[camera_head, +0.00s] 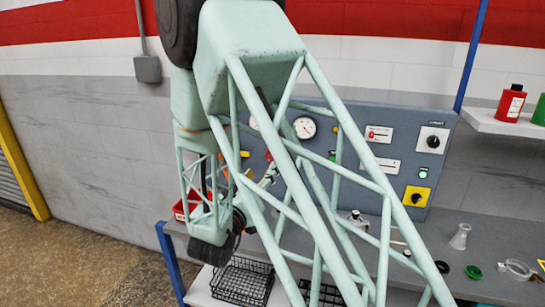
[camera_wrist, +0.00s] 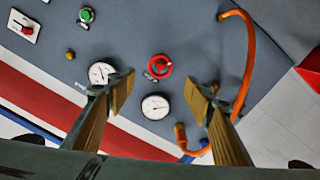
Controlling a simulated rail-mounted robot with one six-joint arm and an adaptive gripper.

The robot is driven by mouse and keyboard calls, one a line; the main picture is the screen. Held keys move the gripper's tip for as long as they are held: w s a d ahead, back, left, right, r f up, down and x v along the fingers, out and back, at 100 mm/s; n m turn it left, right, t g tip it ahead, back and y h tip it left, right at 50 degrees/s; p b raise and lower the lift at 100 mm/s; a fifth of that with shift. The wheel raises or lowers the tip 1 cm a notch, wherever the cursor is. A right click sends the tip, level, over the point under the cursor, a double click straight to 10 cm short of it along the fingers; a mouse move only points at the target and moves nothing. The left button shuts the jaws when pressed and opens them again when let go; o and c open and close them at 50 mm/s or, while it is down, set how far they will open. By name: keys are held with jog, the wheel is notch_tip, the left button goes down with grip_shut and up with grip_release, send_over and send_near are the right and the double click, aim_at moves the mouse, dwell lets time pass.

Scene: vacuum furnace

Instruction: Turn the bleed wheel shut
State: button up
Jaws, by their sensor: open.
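A small red wheel (camera_wrist: 160,66) with a pale label beside it sits on the grey panel in the wrist view; I take it as the bleed wheel, but the label is too small to read. My gripper (camera_wrist: 160,94) is open, with one finger on each side of the picture and nothing between them. The wheel shows beyond the fingertips, in the gap between them, and apart from them. How far the wheel is turned cannot be told. In the head view my arm covers much of the panel's left part, and my gripper cannot be made out clearly.
Two white gauges (camera_wrist: 101,72) (camera_wrist: 155,107) sit close to the wheel. An orange hose (camera_wrist: 246,65) curves along the panel's right in the wrist view. The grey panel (camera_head: 355,112) stands behind a bench holding a flask (camera_head: 460,237). Wire baskets (camera_head: 242,282) lie below.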

jog(key=shift+w, duration=0.1)
jog(key=shift+b+x, duration=0.8)
jog(key=shift+x, duration=6.05)
jog(key=shift+d, duration=0.1)
jog(key=c, duration=0.9)
